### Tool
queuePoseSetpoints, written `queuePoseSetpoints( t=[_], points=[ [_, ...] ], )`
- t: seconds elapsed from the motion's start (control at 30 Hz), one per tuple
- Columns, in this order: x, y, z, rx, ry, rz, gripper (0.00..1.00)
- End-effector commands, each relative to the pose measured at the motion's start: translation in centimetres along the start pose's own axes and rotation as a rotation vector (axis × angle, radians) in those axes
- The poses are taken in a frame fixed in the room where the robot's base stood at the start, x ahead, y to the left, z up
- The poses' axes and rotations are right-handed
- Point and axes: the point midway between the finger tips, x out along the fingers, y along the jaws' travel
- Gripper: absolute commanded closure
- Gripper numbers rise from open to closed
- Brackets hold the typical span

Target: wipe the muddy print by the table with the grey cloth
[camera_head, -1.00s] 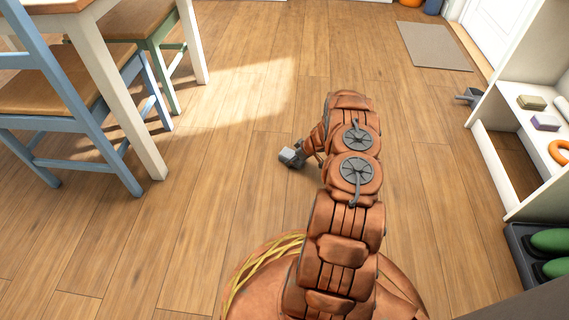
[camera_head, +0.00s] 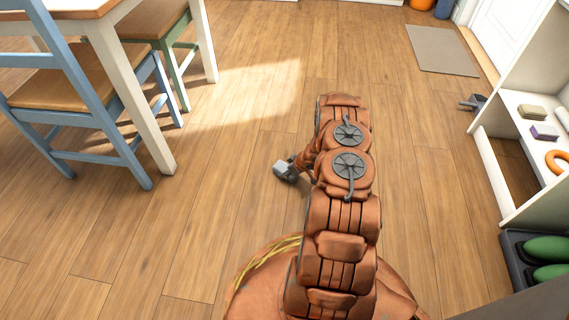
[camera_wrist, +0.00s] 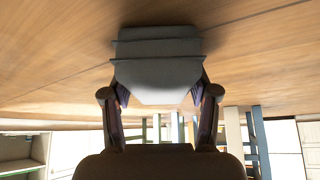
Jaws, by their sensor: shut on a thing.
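My gripper (camera_wrist: 160,94) is shut on a folded grey cloth (camera_wrist: 158,72), which sits between its two fingers in the wrist view. In the head view the cloth (camera_head: 282,171) shows as a small grey block at the end of my arm, low over the floor; I cannot tell whether it touches the boards. The white-legged table (camera_head: 135,95) stands to the left, with clear floor between it and the cloth. I see no muddy print in either view; my arm and base hide part of the floor.
A blue chair (camera_head: 85,110) and a green-legged stool (camera_head: 165,45) stand by the table. On the right are a white shelf (camera_head: 495,180) with small items, a dark tray (camera_head: 515,262) with green shoes and a dustpan (camera_head: 474,102). A mat (camera_head: 440,50) lies far right.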

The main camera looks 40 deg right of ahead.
Motion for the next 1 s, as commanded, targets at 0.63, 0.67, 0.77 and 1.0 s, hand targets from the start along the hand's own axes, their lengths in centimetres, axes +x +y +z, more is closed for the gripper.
queuePoseSetpoints(
  t=[0.63,0.67,0.77,1.0],
  points=[
    [-3.6,-2.2,-2.8,0.000,0.000,0.001,0.84],
    [-3.8,-2.2,-3.0,0.000,0.000,0.001,0.84],
    [-4.5,-2.4,-3.6,-0.004,0.001,0.000,0.84],
    [-6.0,-2.8,-5.1,-0.012,0.001,-0.005,0.84]
  ],
)
